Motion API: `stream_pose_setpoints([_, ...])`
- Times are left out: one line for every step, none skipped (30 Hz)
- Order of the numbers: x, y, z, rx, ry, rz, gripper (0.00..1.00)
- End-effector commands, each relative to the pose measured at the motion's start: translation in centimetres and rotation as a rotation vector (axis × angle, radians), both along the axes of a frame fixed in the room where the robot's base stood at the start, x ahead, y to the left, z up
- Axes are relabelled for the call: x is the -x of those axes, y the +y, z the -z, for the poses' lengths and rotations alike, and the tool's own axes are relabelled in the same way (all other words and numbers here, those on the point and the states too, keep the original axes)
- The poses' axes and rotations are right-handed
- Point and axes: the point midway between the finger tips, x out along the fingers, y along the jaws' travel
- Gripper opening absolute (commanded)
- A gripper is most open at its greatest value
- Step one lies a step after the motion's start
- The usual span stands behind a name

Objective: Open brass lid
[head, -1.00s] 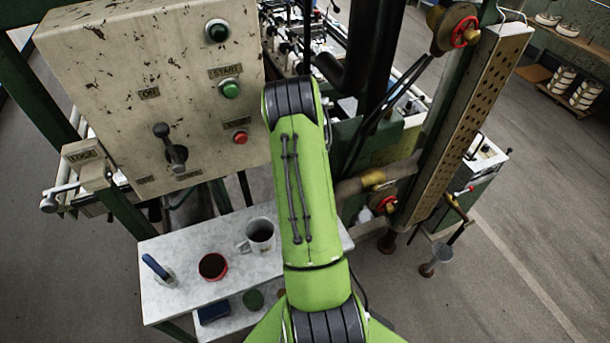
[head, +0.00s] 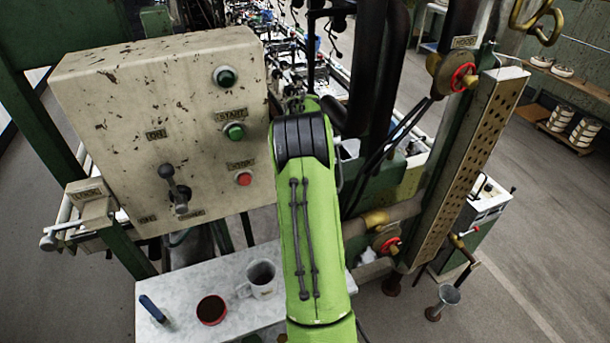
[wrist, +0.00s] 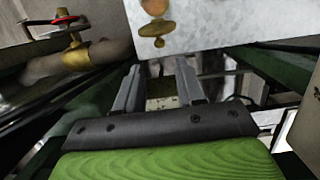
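My gripper (wrist: 159,68) shows in the wrist view with its two grey fingers apart and nothing between them. Just beyond the fingertips, a brass fitting (wrist: 157,29) with rounded parts sits against a pale galvanised metal face (wrist: 220,25). I cannot tell whether this fitting belongs to the brass lid, and no lid is clearly seen in either view. In the head view my green arm reaches away past the control box, and its far end and the gripper are hidden.
A worn control box (head: 160,130) with a lever and buttons stands left of my arm. A pale shelf (head: 185,290) below holds a mug (head: 262,279) and a red tin (head: 211,310). Right are a pipe (head: 400,212), red valve wheel (head: 463,77) and perforated post (head: 470,170). Floor is open far right.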

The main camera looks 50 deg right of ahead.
Motion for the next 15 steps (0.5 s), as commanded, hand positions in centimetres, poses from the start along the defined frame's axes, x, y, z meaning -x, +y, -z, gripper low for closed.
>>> stream_pose_setpoints([-0.3, -0.2, -1.5, 0.004, -0.004, 0.001, 0.38])
stream_pose_setpoints([-0.4, -0.3, -2.2, 0.004, -0.004, 0.001, 0.38])
stream_pose_setpoints([-0.5, -0.3, -3.0, 0.003, -0.003, 0.001, 0.38])
stream_pose_setpoints([-0.6, -0.4, -3.5, 0.002, -0.002, 0.0, 0.38])
stream_pose_setpoints([-0.7, -0.4, -4.0, 0.002, -0.001, 0.0, 0.38])
stream_pose_setpoints([-0.8, -0.5, -4.5, 0.002, -0.001, 0.0, 0.38])
stream_pose_setpoints([-0.8, -0.5, -4.8, 0.001, -0.001, 0.0, 0.38])
stream_pose_setpoints([-0.8, -0.5, -5.0, 0.001, -0.001, 0.0, 0.38])
stream_pose_setpoints([-0.8, -0.5, -5.2, 0.001, -0.001, 0.0, 0.38])
stream_pose_setpoints([-0.8, -0.5, -5.3, 0.0, 0.0, 0.0, 0.38])
stream_pose_setpoints([-0.8, -0.5, -5.3, 0.0, 0.0, 0.0, 0.38])
stream_pose_setpoints([-0.8, -0.5, -5.3, -0.001, 0.001, 0.0, 0.38])
stream_pose_setpoints([-0.8, -0.5, -5.3, -0.001, 0.001, 0.0, 0.38])
stream_pose_setpoints([-0.8, -0.5, -5.3, -0.001, 0.001, 0.0, 0.38])
stream_pose_setpoints([-0.8, -0.5, -5.2, -0.001, 0.001, 0.0, 0.38])
